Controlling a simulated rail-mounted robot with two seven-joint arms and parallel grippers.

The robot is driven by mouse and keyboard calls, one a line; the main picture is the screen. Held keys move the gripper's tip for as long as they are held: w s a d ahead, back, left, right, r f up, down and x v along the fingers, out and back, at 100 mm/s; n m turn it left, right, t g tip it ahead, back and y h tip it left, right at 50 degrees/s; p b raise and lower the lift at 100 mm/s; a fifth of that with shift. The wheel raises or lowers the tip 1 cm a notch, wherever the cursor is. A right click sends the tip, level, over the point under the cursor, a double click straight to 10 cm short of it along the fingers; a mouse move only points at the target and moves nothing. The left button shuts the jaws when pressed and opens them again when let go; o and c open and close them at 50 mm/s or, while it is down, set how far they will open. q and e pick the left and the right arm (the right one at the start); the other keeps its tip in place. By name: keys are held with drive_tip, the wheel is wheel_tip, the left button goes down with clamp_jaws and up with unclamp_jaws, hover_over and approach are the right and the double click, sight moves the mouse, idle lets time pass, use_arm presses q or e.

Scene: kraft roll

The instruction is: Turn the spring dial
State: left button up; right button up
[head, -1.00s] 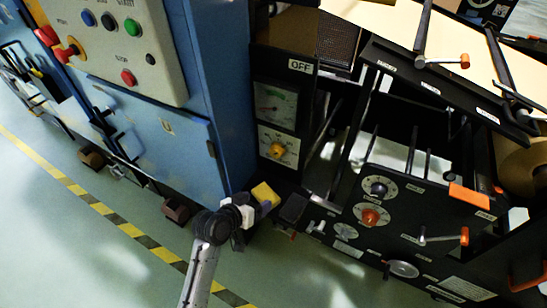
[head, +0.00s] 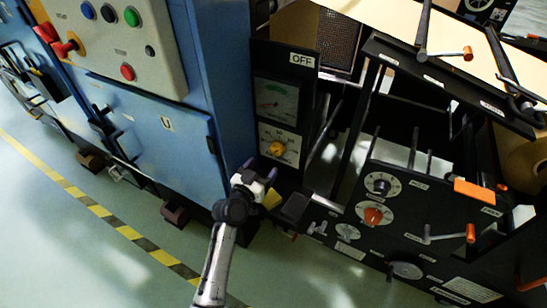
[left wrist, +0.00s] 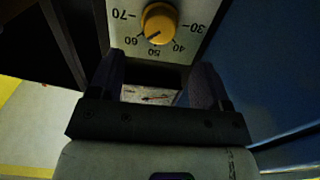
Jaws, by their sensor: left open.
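A yellow knob (head: 277,148) sits on a pale numbered dial plate (head: 290,154) below a gauge. In the left wrist view, the yellow knob (left wrist: 159,22) shows at the top centre, its scale running from 30 to 70. A dark knob (head: 381,186) and an orange knob (head: 373,216) sit on round dials on the black panel to the right. Their labels are too small to read, so I cannot tell which dial is called spring. My left gripper (head: 261,170) is open and empty, just below the yellow knob and apart from it. My right gripper is out of view.
The blue cabinet (head: 165,145) stands close on the left of the dial plate. A yellow block (head: 271,199) lies partly hidden behind my left gripper. A crank with an orange handle (head: 470,233) sticks out from the black panel.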

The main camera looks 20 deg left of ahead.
sight(275, 152)
use_arm(q)
drive_tip(key=w+b, duration=0.1)
drive_tip(key=w, duration=0.3)
drive_tip(key=w+b, duration=0.1)
drive_tip(key=w, duration=0.1)
drive_tip(key=shift+w+d+f+b, duration=0.15)
drive_tip(key=shift+d+b, duration=0.2)
drive_tip(key=shift+d, duration=0.05)
drive_tip(key=shift+w+d, duration=0.1)
drive_tip(key=shift+w, duration=0.6)
drive_tip(key=shift+c, duration=0.2)
drive_tip(key=c, duration=0.9)
